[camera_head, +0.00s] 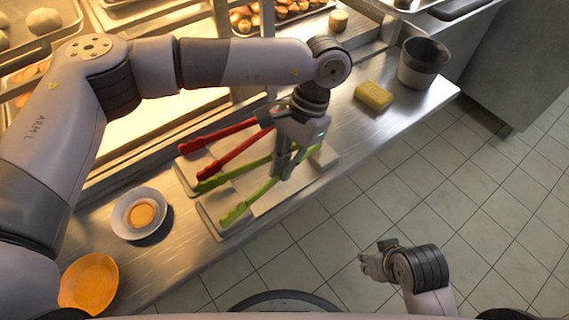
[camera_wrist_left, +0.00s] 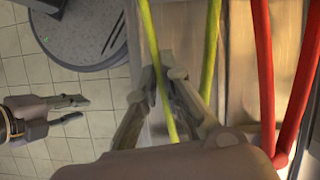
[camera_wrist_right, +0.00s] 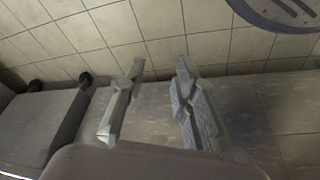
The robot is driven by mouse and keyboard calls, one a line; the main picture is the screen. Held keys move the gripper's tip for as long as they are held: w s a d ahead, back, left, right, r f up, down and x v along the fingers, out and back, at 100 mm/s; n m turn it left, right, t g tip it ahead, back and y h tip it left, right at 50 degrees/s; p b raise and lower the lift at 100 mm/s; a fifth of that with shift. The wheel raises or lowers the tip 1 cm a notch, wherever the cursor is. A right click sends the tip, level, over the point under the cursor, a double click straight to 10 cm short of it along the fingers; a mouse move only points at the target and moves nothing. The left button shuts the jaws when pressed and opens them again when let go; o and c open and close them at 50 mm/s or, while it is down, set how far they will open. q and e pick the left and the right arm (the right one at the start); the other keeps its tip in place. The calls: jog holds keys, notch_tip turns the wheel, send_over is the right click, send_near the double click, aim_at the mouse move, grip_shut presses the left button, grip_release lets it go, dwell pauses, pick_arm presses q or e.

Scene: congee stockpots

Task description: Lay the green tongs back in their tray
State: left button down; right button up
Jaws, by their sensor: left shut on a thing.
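The green tongs (camera_head: 255,198) have two long arms, spread apart, with scalloped ends towards the lower left in the head view. My left gripper (camera_head: 284,170) is shut on one arm of them; in the left wrist view that green arm (camera_wrist_left: 160,75) runs between the fingertips (camera_wrist_left: 164,82). The other green arm shows to the right of the fingers. A grey tray (camera_head: 290,196) is beneath the tongs; whether they touch it I cannot tell. My right gripper (camera_head: 366,263) is away from the counter over the floor; its fingers are apart and empty in the right wrist view (camera_wrist_right: 155,90).
Red tongs (camera_head: 228,150) lie beside the green ones, near my left wrist. A bowl (camera_head: 124,215) and an orange plate (camera_head: 92,283) stand at the counter's left. A yellow sponge (camera_head: 373,95) and a dark-rimmed metal pot (camera_head: 422,65) stand at its right.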

pick_arm(q)
jog(key=shift+f+b, duration=0.15)
jog(key=shift+b, duration=0.15)
jog(key=shift+f, duration=0.2)
jog(key=shift+f+b, duration=0.2)
jog(key=shift+b, duration=0.3)
jog(key=c, duration=1.8)
grip_release()
jog(key=shift+o, duration=0.2)
pick_arm(e)
jog(key=shift+s+d+r, duration=0.15)
jog(key=shift+s+r, duration=0.35)
jog(key=shift+r, duration=0.05)
pick_arm(q)
jog(key=shift+r, duration=0.1)
pick_arm(e)
jog(key=shift+r, duration=0.1)
